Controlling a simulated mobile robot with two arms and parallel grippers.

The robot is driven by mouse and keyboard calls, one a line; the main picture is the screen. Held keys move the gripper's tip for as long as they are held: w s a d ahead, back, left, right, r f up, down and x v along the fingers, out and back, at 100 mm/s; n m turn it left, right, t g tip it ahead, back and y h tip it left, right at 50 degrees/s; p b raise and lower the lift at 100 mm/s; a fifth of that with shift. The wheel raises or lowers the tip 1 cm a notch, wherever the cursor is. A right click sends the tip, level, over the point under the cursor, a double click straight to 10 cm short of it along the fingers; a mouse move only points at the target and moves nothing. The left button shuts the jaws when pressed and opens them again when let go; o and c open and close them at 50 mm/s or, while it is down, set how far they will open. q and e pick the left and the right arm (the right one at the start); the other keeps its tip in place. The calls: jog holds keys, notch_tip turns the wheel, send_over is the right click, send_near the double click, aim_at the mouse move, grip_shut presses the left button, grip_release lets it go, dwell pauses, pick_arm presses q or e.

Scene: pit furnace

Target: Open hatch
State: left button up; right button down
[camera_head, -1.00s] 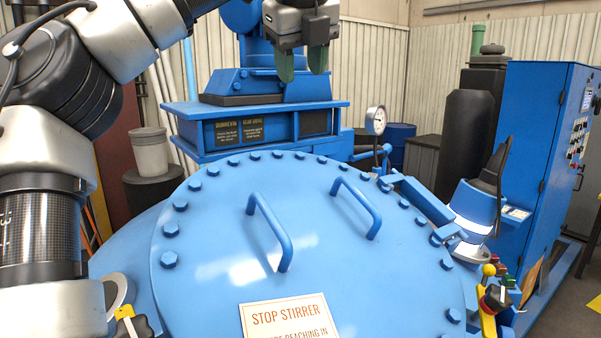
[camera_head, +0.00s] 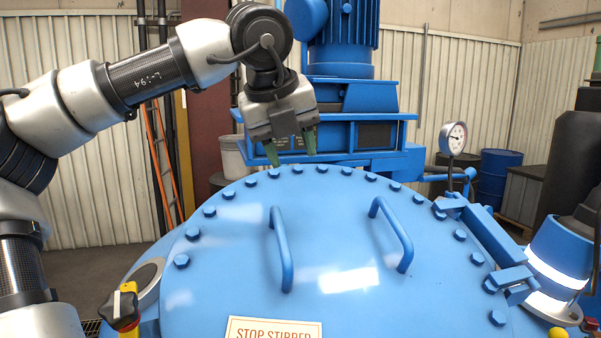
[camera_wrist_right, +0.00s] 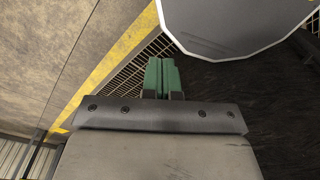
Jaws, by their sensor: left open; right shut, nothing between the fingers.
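The hatch is a large round blue lid (camera_head: 230,250) with bolts along its rim, and it looks closed. Two blue bar handles stand on it, a left handle (camera_head: 281,250) and a right handle (camera_head: 392,236). A sign reading "STOP STIRRER" (camera_head: 272,330) sits at its near side, cut off by the frame. My left gripper (camera_head: 291,150) points down with its green fingers apart and empty, above the lid's far rim, behind the left handle. My right gripper shows only in the right wrist view (camera_wrist_right: 161,72), its green fingers together with nothing between them, above a floor grating.
A blue motor unit (camera_head: 350,95) stands behind the lid. A pressure gauge (camera_head: 453,138) and a blue hinge-like arm (camera_head: 490,237) are at the right rim. A yellow-and-black lever (camera_head: 124,306) is at the lower left.

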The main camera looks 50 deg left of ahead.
pick_arm(q)
jog(key=d+p+x, duration=0.1)
jog(key=x, duration=0.5)
jog(key=shift+w+a, duration=0.2)
jog(key=shift+w, duration=0.1)
jog(key=shift+c, duration=0.3)
jog(key=c, duration=0.7)
grip_shut()
pick_arm(e)
jog(key=shift+w+d+r, duration=0.25)
jog(key=shift+w+r, duration=0.5)
jog(key=shift+r, duration=0.15)
jog(key=shift+d, duration=0.4)
pick_arm(q)
jog(key=o, duration=0.8)
grip_release()
jog(key=shift+c, duration=0.2)
